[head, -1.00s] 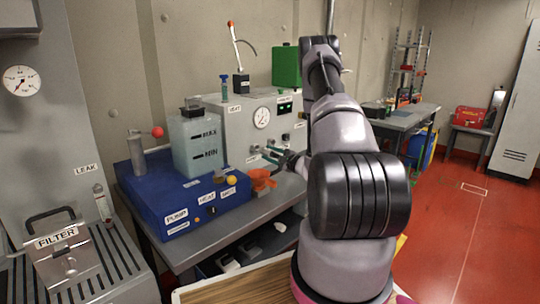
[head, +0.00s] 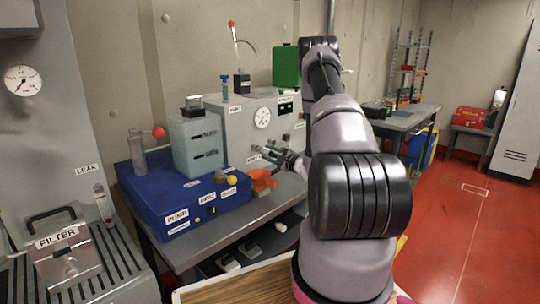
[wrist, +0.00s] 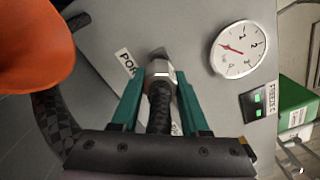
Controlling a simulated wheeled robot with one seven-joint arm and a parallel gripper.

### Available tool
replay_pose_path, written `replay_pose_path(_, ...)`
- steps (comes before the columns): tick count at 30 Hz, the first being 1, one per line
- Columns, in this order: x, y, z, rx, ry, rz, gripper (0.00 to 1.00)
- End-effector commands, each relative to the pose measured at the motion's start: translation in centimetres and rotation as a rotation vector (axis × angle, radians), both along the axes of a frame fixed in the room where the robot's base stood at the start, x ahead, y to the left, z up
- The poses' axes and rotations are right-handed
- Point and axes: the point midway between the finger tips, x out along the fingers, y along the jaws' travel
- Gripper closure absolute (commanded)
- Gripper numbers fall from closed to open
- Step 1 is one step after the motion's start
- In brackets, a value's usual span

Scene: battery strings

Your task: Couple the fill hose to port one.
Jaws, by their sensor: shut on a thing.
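My gripper (wrist: 158,102) has green fingers and is shut on the fill hose (wrist: 158,118), a dark braided hose with a silver metal end. The metal end points at the grey panel (wrist: 190,25) of the cabinet. A dark fitting (wrist: 157,53) shows at the tip of the metal end, beside a partly hidden label starting "PO" (wrist: 126,62). I cannot tell whether the hose end is seated on the port. In the head view my gripper (head: 274,153) is small and close to the cabinet front, partly hidden by my arm.
An orange funnel (wrist: 35,45) is close on the left in the wrist view; it stands by the blue pump unit (head: 185,212) in the head view. A round gauge (wrist: 238,48) and a green-lit switch (wrist: 257,102) are right of the port.

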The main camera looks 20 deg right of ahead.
Motion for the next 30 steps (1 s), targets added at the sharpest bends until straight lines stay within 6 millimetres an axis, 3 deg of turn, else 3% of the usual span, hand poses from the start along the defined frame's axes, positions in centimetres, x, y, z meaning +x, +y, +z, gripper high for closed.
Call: replay_pose_path(30, 2.4, 0.9, 0.0, 0.003, -0.001, 0.000, 1.00)
